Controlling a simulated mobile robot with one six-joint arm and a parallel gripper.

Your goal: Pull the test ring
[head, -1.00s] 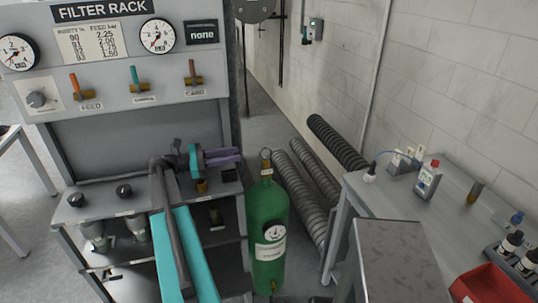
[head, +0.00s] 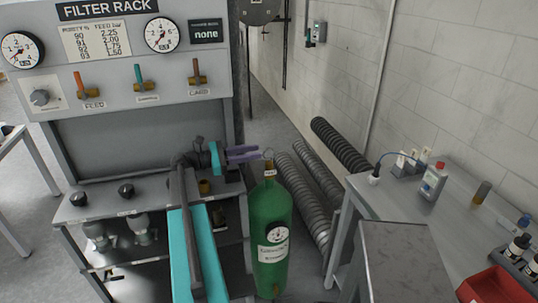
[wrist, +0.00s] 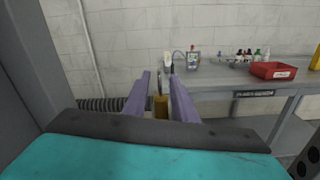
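The test ring (head: 268,153) is a small thin metal ring on top of the brass valve of a green gas cylinder (head: 268,225). My gripper (head: 258,152), with purple fingers, points right, level with the ring, its tips close to it. In the wrist view my gripper (wrist: 160,80) is open, with a gap between the two fingers. The ring (wrist: 159,83) shows there nearly edge-on in that gap, above the brass valve (wrist: 161,105). I cannot tell whether a finger touches it.
The filter rack (head: 150,110), with gauges and valve levers, stands left and behind my arm. Ribbed grey hoses (head: 310,180) lie behind the cylinder. A grey bench (head: 455,215) with bottles and a red bin (head: 495,288) stands right. A pressure gauge (head: 277,232) sits on the cylinder.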

